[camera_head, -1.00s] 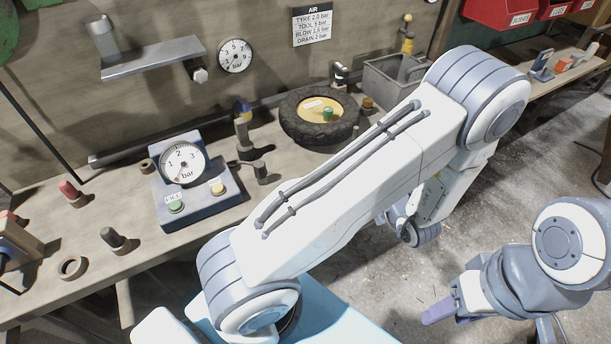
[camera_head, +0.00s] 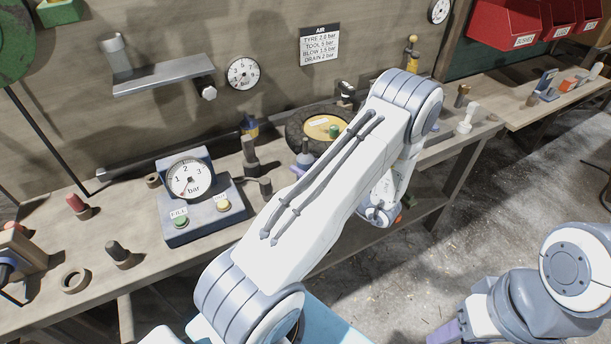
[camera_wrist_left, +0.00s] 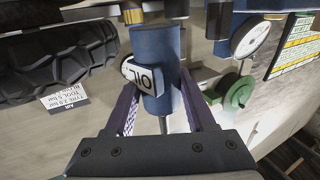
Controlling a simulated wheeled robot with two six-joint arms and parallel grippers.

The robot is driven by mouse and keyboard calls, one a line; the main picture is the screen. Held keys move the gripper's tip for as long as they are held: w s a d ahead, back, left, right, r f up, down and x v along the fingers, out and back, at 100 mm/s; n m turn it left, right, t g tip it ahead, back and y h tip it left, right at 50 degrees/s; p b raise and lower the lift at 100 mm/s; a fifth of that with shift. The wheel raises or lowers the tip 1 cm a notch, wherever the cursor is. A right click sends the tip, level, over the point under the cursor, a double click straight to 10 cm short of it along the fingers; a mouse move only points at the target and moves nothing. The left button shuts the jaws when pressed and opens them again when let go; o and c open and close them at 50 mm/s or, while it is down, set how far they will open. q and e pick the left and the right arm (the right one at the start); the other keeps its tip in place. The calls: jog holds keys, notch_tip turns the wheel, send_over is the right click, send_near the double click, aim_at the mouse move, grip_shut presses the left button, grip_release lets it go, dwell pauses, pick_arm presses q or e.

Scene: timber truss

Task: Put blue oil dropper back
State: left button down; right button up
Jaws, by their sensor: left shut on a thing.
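The blue oil dropper (camera_wrist_left: 153,50), a blue cylinder with a white OIL label and a thin spout, is between the purple fingers of my left gripper (camera_wrist_left: 158,90) in the left wrist view. The gripper is shut on it. In the head view my left gripper (camera_head: 303,158) shows only in part beside the tyre, mostly behind my own arm. My right gripper (camera_head: 445,333) is at the lower right, partly cut off by the frame edge; its opening cannot be told.
A tyre (camera_head: 293,128) with a yellow hub lies on the bench, partly hidden by my arm. A blue gauge box (camera_head: 205,222) stands to its left, with dark posts between. A metal shelf (camera_head: 165,78) is on the wall. Red bins (camera_head: 505,25) hang at the upper right.

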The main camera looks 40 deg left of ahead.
pick_arm(q)
notch_tip(320, 180, down, 4)
jog(key=shift+f, duration=0.1)
dwell(0.4)
jog(key=shift+f, duration=0.25)
jog(key=shift+c, duration=1.2)
grip_release()
jog(key=shift+r, duration=0.1)
